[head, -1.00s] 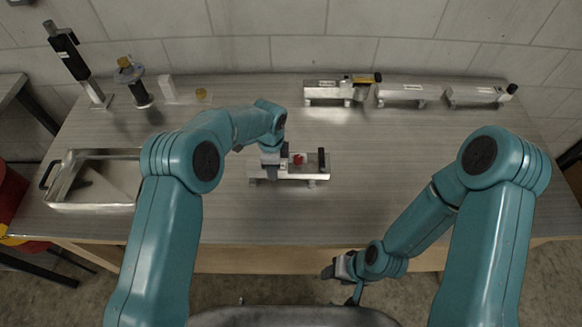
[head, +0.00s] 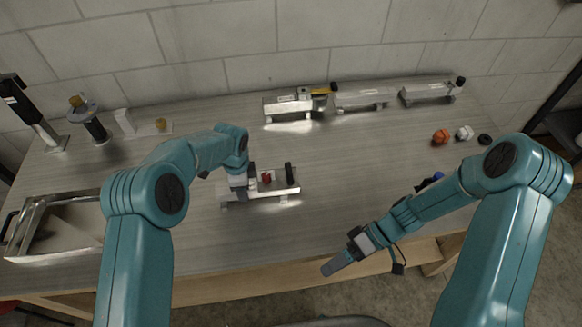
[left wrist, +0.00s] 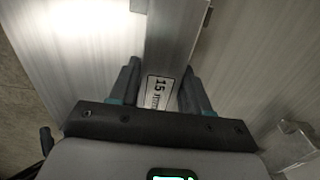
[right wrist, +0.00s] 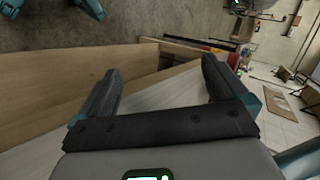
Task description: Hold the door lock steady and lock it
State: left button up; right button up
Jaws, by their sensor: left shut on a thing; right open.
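The door lock (head: 278,190) is a silver metal bar unit on the table, left of centre in the head view, with a red part (head: 266,177) and an upright black handle (head: 289,173). My left gripper (head: 238,192) is shut on the left part of the door lock. In the left wrist view its fingers close on both sides of the metal bar (left wrist: 172,40), which has a "15" label between them. My right gripper (head: 345,262) is open and empty by the table's front edge, apart from the lock. Its spread fingers (right wrist: 155,85) show in the right wrist view.
Other metal units (head: 288,105) stand at the back. A metal tray (head: 35,205) lies at the left, black-handled stands (head: 95,128) behind it. An orange object (head: 441,137), a white one (head: 465,132) and a black one (head: 485,139) lie at the right.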

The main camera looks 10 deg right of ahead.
jog(key=w+r+n, duration=0.2)
jog(key=w, duration=0.1)
jog(key=w+d+n, duration=0.1)
jog(key=w, duration=0.1)
jog(key=shift+r, duration=0.4)
jog(key=w+r+n+h, duration=0.3)
jog(key=w+r+n, duration=0.15)
jog(key=w, duration=0.55)
jog(key=n+t+h, duration=0.3)
jog(key=n, duration=0.2)
send_near(289, 172)
jog(key=x, duration=0.8)
jog(key=shift+f, duration=0.25)
jog(key=c, duration=1)
